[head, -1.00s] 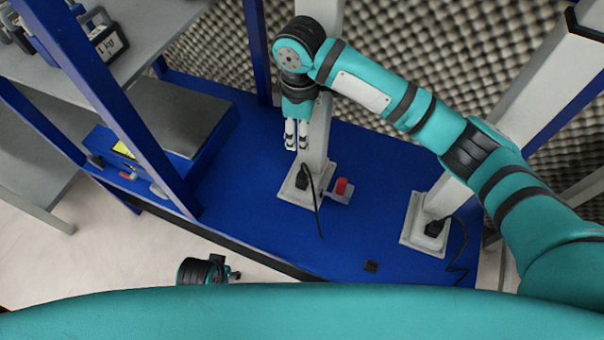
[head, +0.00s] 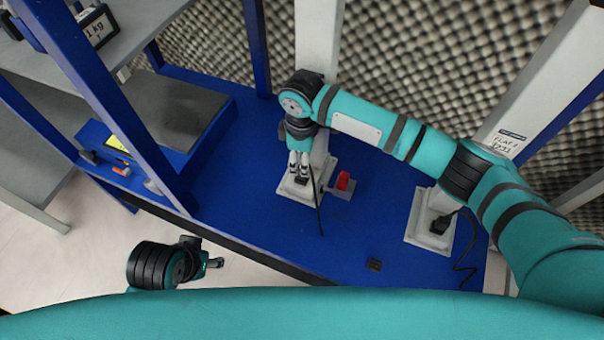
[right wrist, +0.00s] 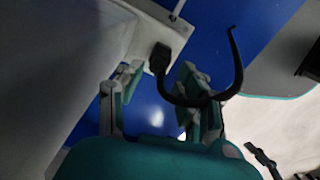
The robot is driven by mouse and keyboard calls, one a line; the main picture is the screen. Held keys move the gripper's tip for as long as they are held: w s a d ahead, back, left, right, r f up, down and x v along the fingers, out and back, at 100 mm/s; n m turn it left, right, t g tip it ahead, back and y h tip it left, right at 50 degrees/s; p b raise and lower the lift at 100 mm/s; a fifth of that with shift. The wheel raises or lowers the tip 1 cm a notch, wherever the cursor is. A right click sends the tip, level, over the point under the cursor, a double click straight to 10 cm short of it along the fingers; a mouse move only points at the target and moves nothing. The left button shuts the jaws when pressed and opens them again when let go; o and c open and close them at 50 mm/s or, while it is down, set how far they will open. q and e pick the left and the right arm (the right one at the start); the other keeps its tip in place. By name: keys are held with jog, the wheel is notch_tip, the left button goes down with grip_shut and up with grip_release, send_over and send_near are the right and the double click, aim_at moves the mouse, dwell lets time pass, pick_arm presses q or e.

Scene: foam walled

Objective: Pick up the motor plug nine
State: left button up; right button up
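A black motor plug (head: 301,181) with a black cable sits at the white base of the left post, partly hidden by my right gripper (head: 299,168). In the right wrist view the plug (right wrist: 160,57) lies beyond and between the spread fingers of that gripper (right wrist: 160,88), which is open and empty. The cable curves past the right-hand finger. A second black plug (head: 439,225) with a cable sits at the base of the right post. I can read no number on either plug. My left gripper (head: 213,263) is low at the left, outside the platform; its fingers are too small to judge.
A red switch (head: 343,180) on a small plate stands right of the left post's base. A small dark block (head: 374,264) lies near the front of the blue platform (head: 255,215). Blue shelf uprights (head: 130,120) stand at the left. The foam wall closes the back.

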jog(key=shift+f, duration=0.35)
pick_arm(q)
jog(key=shift+s+r, duration=0.15)
jog(key=shift+r, duration=0.2)
pick_arm(e)
jog(key=shift+c, duration=0.3)
grip_shut()
jog(key=shift+r, duration=0.15)
